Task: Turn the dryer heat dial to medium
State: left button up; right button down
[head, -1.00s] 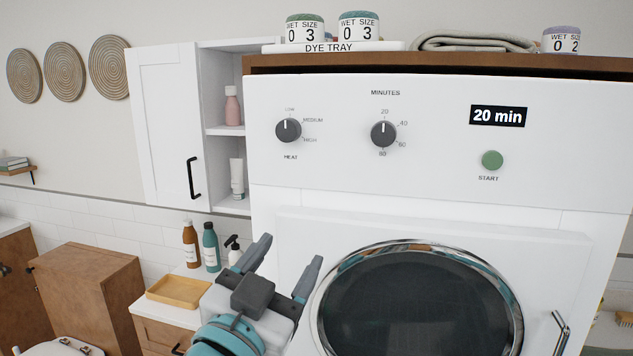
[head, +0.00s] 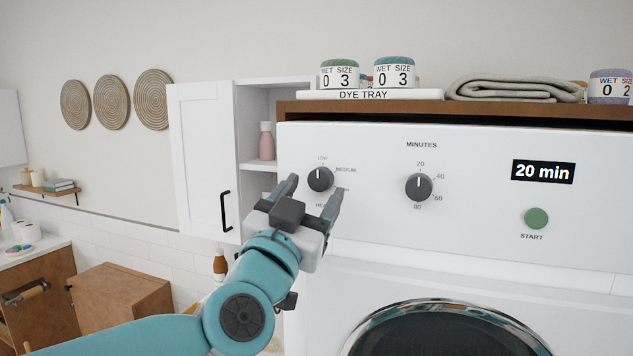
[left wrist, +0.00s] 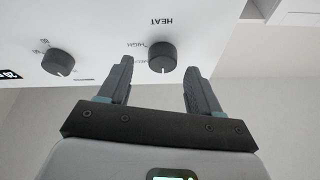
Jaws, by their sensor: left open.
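The dark round heat dial (head: 320,179) is on the left of the white dryer panel (head: 470,230). Its white mark points up at the LOW label. MEDIUM is printed to its upper right; the HIGH label is partly covered by my gripper. My left gripper (head: 314,192) is open, its fingertips just below and around the dial in the head view. In the left wrist view the heat dial (left wrist: 162,57) appears upside down between the two fingers, beyond their tips; I cannot tell whether they touch it. My right gripper is not in view.
The minutes dial (head: 418,187), a display (head: 543,172) reading 20 min and a green start button (head: 536,218) are to the right. A white cabinet (head: 203,160) stands left of the dryer. A dye tray (head: 368,95) and folded cloth (head: 515,88) lie on top.

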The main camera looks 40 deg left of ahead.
pick_arm(q)
jog(key=shift+w+a+r, duration=0.35)
jog(key=shift+w+a, duration=0.1)
jog(key=shift+w, duration=0.3)
jog(key=shift+w+d, duration=0.2)
jog(key=shift+d, duration=0.05)
jog(key=shift+s+a, duration=0.15)
jog(key=shift+s, duration=0.05)
jog(key=c, duration=1)
jog(key=shift+c, duration=0.2)
